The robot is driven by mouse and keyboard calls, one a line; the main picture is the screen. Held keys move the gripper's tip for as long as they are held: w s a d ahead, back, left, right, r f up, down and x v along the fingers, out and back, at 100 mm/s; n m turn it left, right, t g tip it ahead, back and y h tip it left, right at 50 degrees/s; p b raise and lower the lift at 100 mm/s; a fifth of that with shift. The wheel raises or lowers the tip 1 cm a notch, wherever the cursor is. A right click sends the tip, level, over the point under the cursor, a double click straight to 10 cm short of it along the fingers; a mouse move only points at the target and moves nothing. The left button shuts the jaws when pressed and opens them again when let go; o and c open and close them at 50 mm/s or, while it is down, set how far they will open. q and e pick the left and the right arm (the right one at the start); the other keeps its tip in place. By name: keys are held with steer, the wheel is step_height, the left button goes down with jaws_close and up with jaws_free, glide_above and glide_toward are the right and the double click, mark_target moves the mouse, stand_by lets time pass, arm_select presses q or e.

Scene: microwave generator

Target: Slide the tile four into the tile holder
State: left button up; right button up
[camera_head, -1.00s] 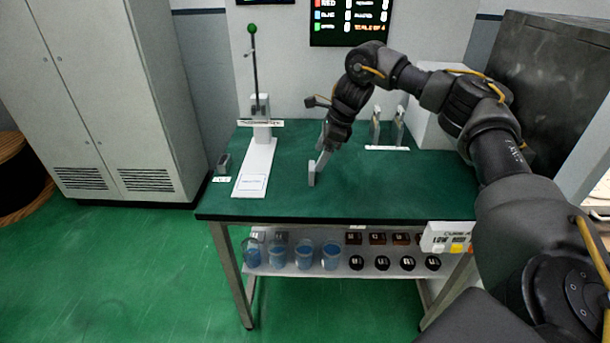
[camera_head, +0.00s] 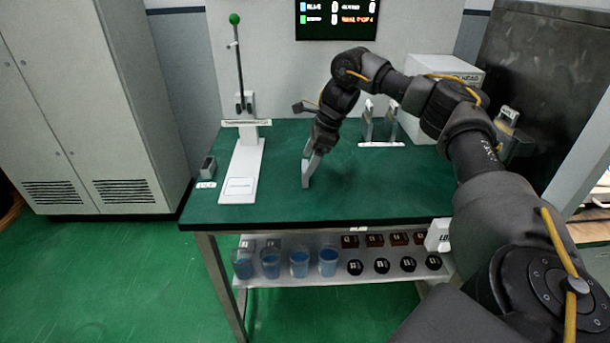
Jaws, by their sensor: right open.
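My right gripper (camera_head: 308,170) is open, fingers pointing down, over the middle of the green table top; nothing shows between its fingers. Several small dark brown tiles (camera_head: 375,240) lie in a row on the lower shelf, with pale marks too small to read, so I cannot tell which is tile four. I cannot tell for sure which thing is the tile holder. Two grey uprights on a white base (camera_head: 381,144) stand at the back of the table, right of the gripper. My left gripper is not in view.
A white stand (camera_head: 241,172) with a tall green-tipped rod is left of the gripper. A small grey block (camera_head: 208,167) stands at the table's left edge. Blue-filled beakers (camera_head: 299,264) and black round pieces (camera_head: 381,266) share the shelf. The front table top (camera_head: 350,199) is clear.

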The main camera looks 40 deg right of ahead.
mark_target(306, 165)
steer(key=shift+a+f, duration=0.15)
steer(key=shift+f, duration=0.1)
steer(key=x, duration=0.3)
steer(key=shift+w+a+f, duration=0.1)
steer(key=shift+a+f, duration=0.05)
steer(key=shift+f, duration=0.15)
steer(key=shift+w+a+f, duration=0.1)
steer(key=shift+f, duration=0.2)
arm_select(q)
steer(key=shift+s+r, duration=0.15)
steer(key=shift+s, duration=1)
arm_select(e)
steer(key=shift+f, duration=0.15)
steer(key=c, duration=0.6)
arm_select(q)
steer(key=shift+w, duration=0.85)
arm_select(e)
steer(key=c, duration=0.5)
